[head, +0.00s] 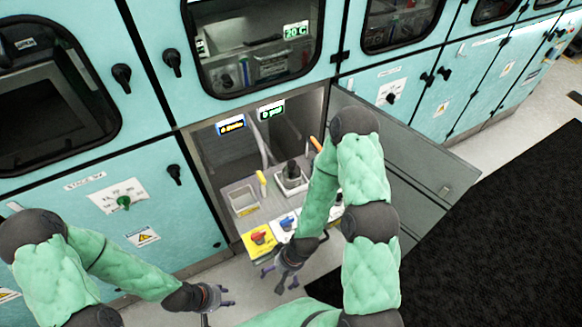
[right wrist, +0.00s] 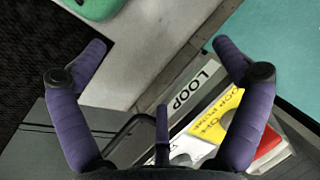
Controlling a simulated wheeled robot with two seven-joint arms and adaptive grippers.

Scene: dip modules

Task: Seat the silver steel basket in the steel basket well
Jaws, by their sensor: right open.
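A steel-coloured deck (head: 222,198) sits in the open bay of the teal cabinet in the head view. A square pale-rimmed recess (head: 243,200) is at its left, with a yellow upright piece beside it. A dark knob-like part stands in a pale square fitting (head: 292,178) to the right. I cannot tell which of these is the steel basket or its well. My right gripper (head: 280,279) is open and empty in front of the deck, by the control panel; its spread fingers show in the right wrist view (right wrist: 160,60). My left gripper (head: 225,297) is open and empty, lower left.
A yellow panel with a red knob (head: 259,238) and a blue knob (head: 287,223) lie along the deck's front. An open grey door (head: 420,165) stands right of the bay, partly behind my right arm. A dark mat (head: 500,240) covers the floor at right.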

